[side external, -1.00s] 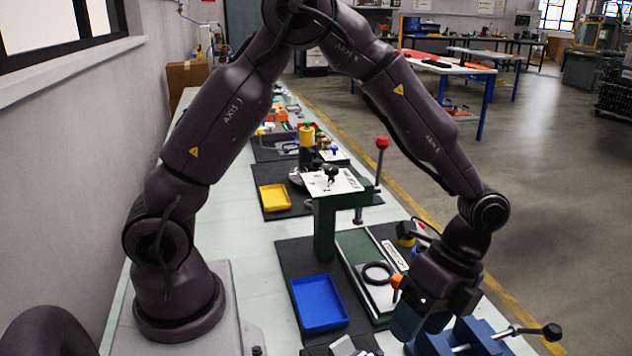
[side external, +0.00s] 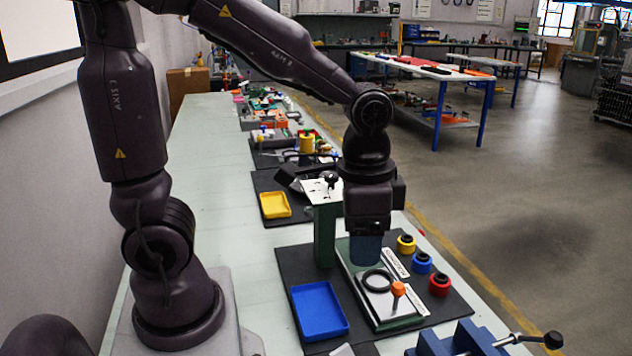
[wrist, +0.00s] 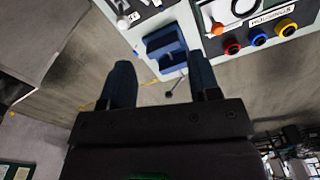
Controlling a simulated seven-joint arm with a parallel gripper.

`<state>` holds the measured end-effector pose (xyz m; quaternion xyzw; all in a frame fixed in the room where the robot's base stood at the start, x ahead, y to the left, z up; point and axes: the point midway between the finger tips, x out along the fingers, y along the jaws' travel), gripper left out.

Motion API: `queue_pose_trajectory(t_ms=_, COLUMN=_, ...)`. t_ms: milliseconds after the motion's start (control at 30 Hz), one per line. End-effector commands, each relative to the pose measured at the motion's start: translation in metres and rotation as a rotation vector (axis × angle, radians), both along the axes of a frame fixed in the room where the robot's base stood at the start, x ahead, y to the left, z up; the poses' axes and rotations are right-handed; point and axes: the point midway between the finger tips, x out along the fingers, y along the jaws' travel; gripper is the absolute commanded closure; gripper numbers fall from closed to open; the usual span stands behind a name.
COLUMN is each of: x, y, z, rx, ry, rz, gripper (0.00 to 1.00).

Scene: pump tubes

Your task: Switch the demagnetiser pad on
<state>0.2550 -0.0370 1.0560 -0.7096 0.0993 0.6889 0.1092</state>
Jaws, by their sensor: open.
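A green-edged unit with a pale metal plate (side external: 384,304) lies on the black mat; no label naming it the demagnetiser pad is readable. A black ring (side external: 377,281) lies on the plate. An orange knob (side external: 398,289) on a short stem stands at its right side; it also shows in the wrist view (wrist: 217,28). My gripper (side external: 367,247) points down, in front of the unit's far end in the side view. In the wrist view its two dark blue fingers (wrist: 162,82) are apart with nothing between them. The gripper touches neither knob nor ring.
Yellow (side external: 405,244), blue (side external: 422,262) and red (side external: 439,284) round pieces stand right of the unit by a white label strip. A blue tray (side external: 319,310) lies left. A blue vise (side external: 462,340) stands at the front. A green stand (side external: 325,236) rises behind.

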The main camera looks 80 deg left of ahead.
Motion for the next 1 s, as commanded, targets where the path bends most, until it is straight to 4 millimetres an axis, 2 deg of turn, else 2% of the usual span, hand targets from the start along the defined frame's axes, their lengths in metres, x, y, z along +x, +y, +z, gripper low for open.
queue_pose_trajectory(t_ms=200, x=-0.016, y=0.014, z=0.023, rx=-0.010, ry=-0.119, rz=0.130, gripper=0.44)
queue_pose_trajectory(t_ms=533, x=-0.041, y=0.029, z=0.050, rx=-0.047, ry=-0.288, rz=0.250, gripper=0.44)
queue_pose_trajectory(t_ms=800, x=-0.052, y=0.035, z=0.064, rx=-0.070, ry=-0.377, rz=0.277, gripper=0.44)
queue_pose_trajectory(t_ms=1000, x=-0.055, y=0.036, z=0.067, rx=-0.073, ry=-0.393, rz=0.281, gripper=0.44)
